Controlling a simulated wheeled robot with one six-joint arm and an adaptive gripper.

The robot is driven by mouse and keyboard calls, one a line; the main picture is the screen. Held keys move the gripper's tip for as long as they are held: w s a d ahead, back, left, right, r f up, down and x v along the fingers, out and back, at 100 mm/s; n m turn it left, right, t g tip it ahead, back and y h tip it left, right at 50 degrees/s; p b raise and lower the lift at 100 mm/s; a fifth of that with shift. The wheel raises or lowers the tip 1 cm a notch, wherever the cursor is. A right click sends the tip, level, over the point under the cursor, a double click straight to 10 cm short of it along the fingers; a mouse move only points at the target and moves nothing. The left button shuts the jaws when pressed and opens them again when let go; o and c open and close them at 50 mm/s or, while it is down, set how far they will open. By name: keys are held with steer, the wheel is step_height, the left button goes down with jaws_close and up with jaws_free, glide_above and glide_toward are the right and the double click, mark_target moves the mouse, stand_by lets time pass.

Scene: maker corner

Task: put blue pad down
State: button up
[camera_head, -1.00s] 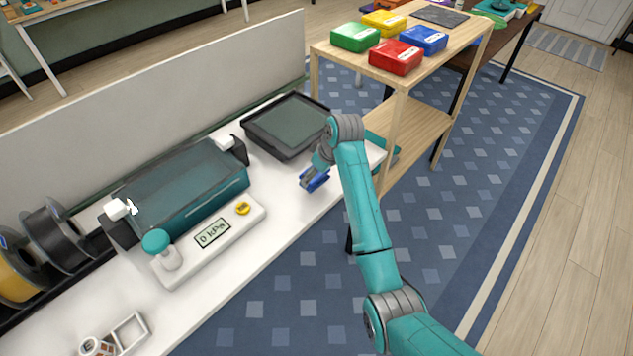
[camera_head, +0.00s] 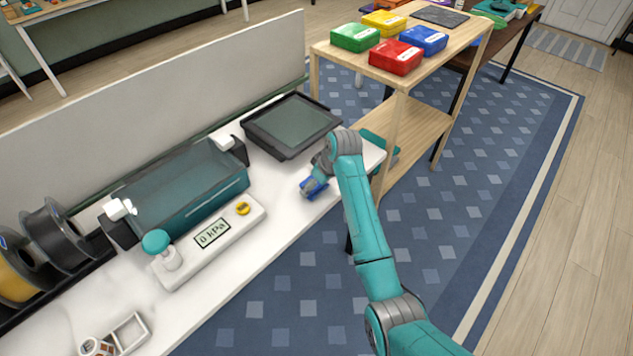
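The blue pad (camera_head: 316,190) is small in view, at the right front edge of the white bench top, partly hidden by my gripper. My gripper (camera_head: 311,183) is low at the bench, with its grey fingers against the pad, and seems shut on it. The pad is at or very near the bench surface; I cannot tell whether its whole underside touches. The wrist and the teal arm come in from the right and hide part of the bench there.
A dark tray (camera_head: 292,124) lies just behind my gripper. A teal-topped machine (camera_head: 182,190) and a gauge panel reading 0 kPa (camera_head: 212,234) stand to the left. A wooden shelf (camera_head: 400,128) with green, yellow, red and blue boxes stands at the right. Bare bench lies left of the pad.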

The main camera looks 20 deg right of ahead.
steer(key=v, duration=1)
steer(key=shift+s+r, duration=0.3)
steer(key=shift+s, duration=0.05)
